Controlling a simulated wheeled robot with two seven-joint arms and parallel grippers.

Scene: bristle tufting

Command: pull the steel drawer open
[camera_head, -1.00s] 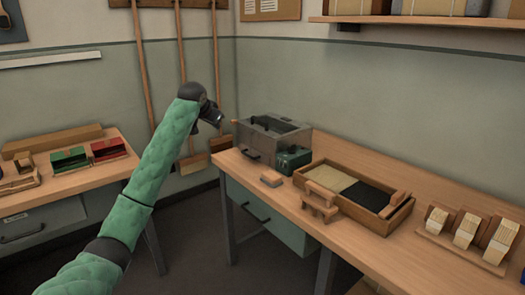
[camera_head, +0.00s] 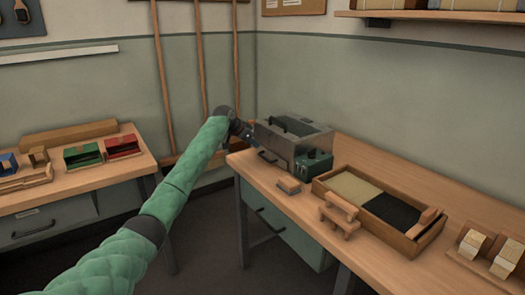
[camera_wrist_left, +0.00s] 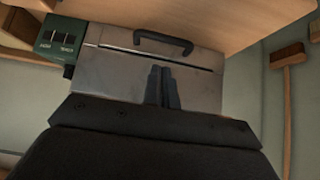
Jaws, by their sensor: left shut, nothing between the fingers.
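The steel drawer's front, with a black bar handle (camera_head: 267,157), is on the grey steel box (camera_head: 300,143) at the left end of the right bench. A second black bar shows on top of the box. In the left wrist view the steel face (camera_wrist_left: 112,72) fills the middle, with the handle (camera_wrist_left: 149,40) near its upper edge. My left gripper (camera_head: 249,131) is at the box's left side. Its fingers (camera_wrist_left: 162,86) are shut and empty in front of the steel face, apart from the handle. Whether they touch the steel I cannot tell. My right gripper is not in view.
A green control unit (camera_head: 314,162) adjoins the box. A small block (camera_head: 289,185), a wooden stand (camera_head: 338,214) and a divided tray (camera_head: 411,244) are on the bench. Broom handles (camera_head: 199,60) stand against the wall behind my arm. A left bench (camera_head: 82,185) holds coloured boxes.

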